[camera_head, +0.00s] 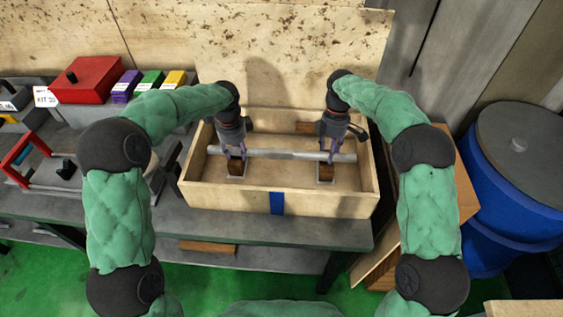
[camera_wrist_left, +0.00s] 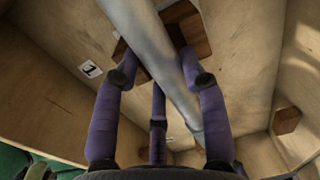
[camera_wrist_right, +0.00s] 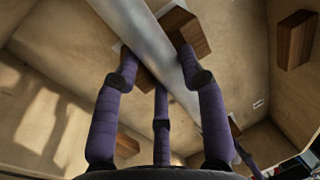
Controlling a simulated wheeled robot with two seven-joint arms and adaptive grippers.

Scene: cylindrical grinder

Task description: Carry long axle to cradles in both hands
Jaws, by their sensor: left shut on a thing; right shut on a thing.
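The long axle (camera_head: 284,154) is a grey metal bar lying left to right inside an open wooden box (camera_head: 230,199). Two brown wooden cradles, a left one (camera_head: 236,172) and a right one (camera_head: 326,173), stand beneath it; I cannot tell whether the axle touches them. My left gripper (camera_head: 237,157) is shut on the axle near its left end. My right gripper (camera_head: 329,157) is shut on it near its right end. In the left wrist view the axle (camera_wrist_left: 150,45) runs between the purple fingers, with a cradle (camera_wrist_left: 187,27) behind. The right wrist view shows the axle (camera_wrist_right: 140,35) likewise.
The box walls surround both grippers; a blue stripe (camera_head: 277,203) marks the front wall. Left on the bench are a red box (camera_head: 88,78), small purple, green and yellow boxes (camera_head: 150,80) and a red-handled frame (camera_head: 22,150). A blue barrel (camera_head: 510,180) stands at right.

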